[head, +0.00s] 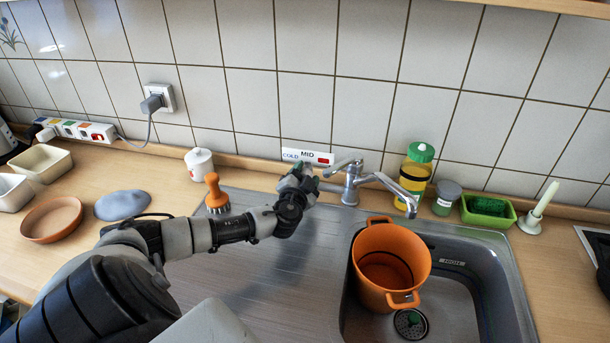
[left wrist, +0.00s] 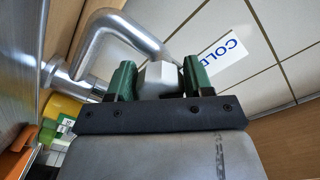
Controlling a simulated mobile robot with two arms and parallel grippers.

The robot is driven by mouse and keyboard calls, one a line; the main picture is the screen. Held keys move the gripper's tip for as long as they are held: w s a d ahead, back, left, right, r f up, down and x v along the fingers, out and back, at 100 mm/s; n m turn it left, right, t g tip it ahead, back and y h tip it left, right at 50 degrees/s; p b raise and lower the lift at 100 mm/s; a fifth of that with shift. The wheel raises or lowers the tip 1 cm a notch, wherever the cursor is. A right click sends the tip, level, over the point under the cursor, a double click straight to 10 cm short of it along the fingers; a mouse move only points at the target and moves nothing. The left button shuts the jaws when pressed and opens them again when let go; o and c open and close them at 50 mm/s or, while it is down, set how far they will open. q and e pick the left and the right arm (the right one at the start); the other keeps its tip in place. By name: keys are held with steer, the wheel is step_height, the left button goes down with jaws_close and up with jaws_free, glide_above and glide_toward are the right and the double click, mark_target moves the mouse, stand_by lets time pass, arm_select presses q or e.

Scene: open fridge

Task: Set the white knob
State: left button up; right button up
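The white knob (left wrist: 162,78) shows in the left wrist view as a pale, faceted block between the two green fingers of my left gripper (left wrist: 161,82). Both fingers meet its sides with no clear gap. In the head view my left gripper (head: 308,178) is at the left side of the tap (head: 350,180), and it hides the knob. A wall label (head: 307,157) behind reads COLD and MID, with a red patch at its right end. In the left wrist view the word COLD (left wrist: 224,50) shows. My right gripper is in neither view.
An orange pot (head: 390,258) stands in the sink (head: 470,262), right of my arm. A yellow bottle (head: 415,170), a small jar (head: 446,196) and a green tray (head: 488,211) stand behind the sink.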

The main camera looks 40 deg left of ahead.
arm_select(q)
steer(key=c, duration=0.5)
steer(key=shift+m, duration=1.1)
steer(key=m, duration=0.2)
steer(key=shift+m, duration=0.3)
steer(key=m+p, duration=0.1)
steer(key=m, duration=0.4)
steer(key=shift+m+g, duration=0.3)
steer(key=shift+f, duration=0.1)
steer(key=o, duration=0.9)
